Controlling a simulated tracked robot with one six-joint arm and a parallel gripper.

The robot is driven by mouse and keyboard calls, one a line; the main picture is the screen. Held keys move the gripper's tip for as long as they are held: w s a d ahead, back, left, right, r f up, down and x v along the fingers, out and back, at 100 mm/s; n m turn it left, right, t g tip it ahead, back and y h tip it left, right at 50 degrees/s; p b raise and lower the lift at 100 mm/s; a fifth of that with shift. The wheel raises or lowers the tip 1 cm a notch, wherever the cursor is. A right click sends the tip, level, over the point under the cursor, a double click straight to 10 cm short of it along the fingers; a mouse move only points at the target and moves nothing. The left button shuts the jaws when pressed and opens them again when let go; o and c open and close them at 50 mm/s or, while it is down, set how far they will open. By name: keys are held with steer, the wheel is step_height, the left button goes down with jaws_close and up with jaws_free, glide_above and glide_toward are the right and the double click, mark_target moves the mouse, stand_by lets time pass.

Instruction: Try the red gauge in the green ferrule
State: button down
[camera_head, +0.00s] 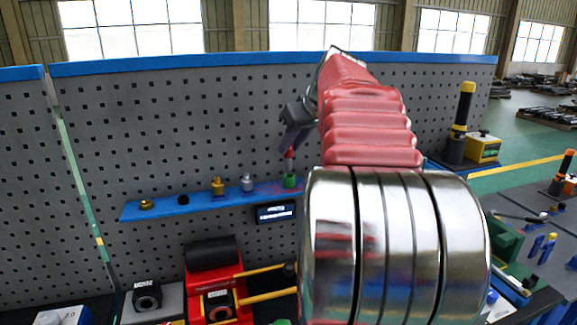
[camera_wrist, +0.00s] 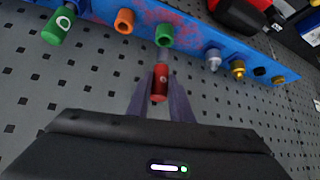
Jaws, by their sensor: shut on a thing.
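The red gauge (camera_wrist: 159,84) is held between the fingertips of my gripper (camera_wrist: 161,92) in the wrist view, its grey pin pointing at the green ferrule (camera_wrist: 165,36). The pin's end is at or very near the ferrule's edge; I cannot tell whether it has entered. In the head view the red gauge (camera_head: 290,154) is upright just above the green ferrule (camera_head: 290,180), which sits on the blue shelf. My gripper (camera_head: 291,143) is partly hidden there by my arm.
The blue shelf (camera_head: 160,209) also bears a silver ferrule (camera_head: 247,182), a gold ferrule (camera_head: 217,186) and a brass ferrule (camera_head: 147,204). An orange ferrule (camera_wrist: 124,21) and a green piece with a ring mark (camera_wrist: 58,28) show in the wrist view. A perforated panel (camera_head: 110,130) stands behind.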

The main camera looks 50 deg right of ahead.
steer(key=shift+r, duration=1.25)
steer(key=shift+s, duration=0.1)
